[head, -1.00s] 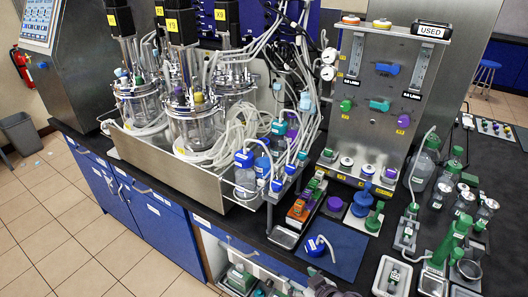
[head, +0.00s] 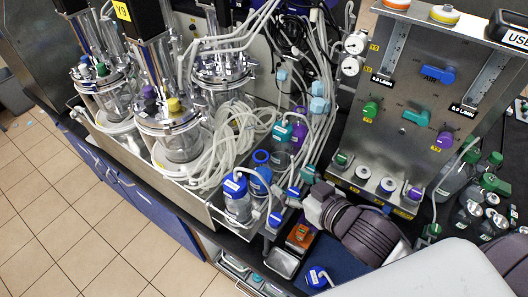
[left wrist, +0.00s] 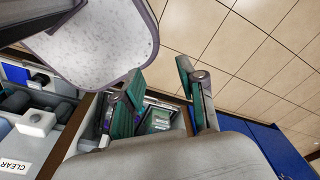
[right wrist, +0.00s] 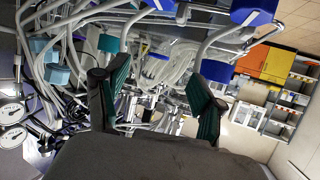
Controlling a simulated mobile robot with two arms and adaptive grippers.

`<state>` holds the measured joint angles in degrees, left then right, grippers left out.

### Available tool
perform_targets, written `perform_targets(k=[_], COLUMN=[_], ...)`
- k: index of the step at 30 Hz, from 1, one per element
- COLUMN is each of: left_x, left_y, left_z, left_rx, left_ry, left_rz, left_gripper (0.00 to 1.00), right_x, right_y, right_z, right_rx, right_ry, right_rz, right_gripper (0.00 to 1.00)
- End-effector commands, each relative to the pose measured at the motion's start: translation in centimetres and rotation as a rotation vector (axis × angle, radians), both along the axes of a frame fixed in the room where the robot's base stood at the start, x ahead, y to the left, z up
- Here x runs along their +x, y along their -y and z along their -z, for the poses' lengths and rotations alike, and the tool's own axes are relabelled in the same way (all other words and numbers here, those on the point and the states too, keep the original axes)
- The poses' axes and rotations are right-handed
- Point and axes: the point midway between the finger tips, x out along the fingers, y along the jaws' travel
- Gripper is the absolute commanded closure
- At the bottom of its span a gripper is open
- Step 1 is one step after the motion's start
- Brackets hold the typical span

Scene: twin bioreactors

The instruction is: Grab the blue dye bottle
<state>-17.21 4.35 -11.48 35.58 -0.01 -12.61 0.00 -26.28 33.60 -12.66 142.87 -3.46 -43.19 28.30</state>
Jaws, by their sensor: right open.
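A bottle with blue contents and a blue cap (head: 260,176) stands in the rack on the bench in the head view; it looks like the blue dye bottle. A clearer blue-capped bottle (head: 238,204) stands beside it, to its left. My right gripper (head: 309,203) is to the right of both bottles, apart from them and empty. Its two fingers stand wide apart in the right wrist view (right wrist: 158,92), with blue caps (right wrist: 258,10) near the top edge. My left gripper (left wrist: 163,100) is open and empty over a drawer, outside the head view.
Pale tubing (head: 235,135) hangs close behind the bottles. Glass reactors (head: 172,135) stand to the left. A steel panel (head: 405,110) with gauges and knobs rises behind my right arm. An orange block (head: 300,237) and a small blue-capped piece (head: 317,277) sit near the bench front.

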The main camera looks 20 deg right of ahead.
Motion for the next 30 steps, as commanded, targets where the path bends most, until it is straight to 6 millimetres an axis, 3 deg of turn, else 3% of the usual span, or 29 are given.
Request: perform_targets(k=[5,15,21,30], left_x=[0.3,-1.1,-0.7,0.4], left_y=[-0.1,-0.8,-0.8,-0.4], left_z=[1.3,7.0,10.0,11.2], left_rx=[0.001,0.011,0.010,0.004], left_ry=[0.004,-0.017,-0.011,0.006], left_rz=[0.000,0.000,0.000,0.000], left_gripper=[0.60,0.60,0.60,0.60], right_x=[0.6,4.3,6.3,7.6], right_y=[-0.5,-1.4,-2.0,-2.4], right_z=[-0.1,1.8,2.6,2.6], right_rx=[0.008,0.008,0.009,0.005], right_ry=[0.011,0.014,0.013,0.007], right_rz=[-0.006,-0.004,-0.004,-0.005], right_gripper=[0.31,0.31,0.31,0.31])
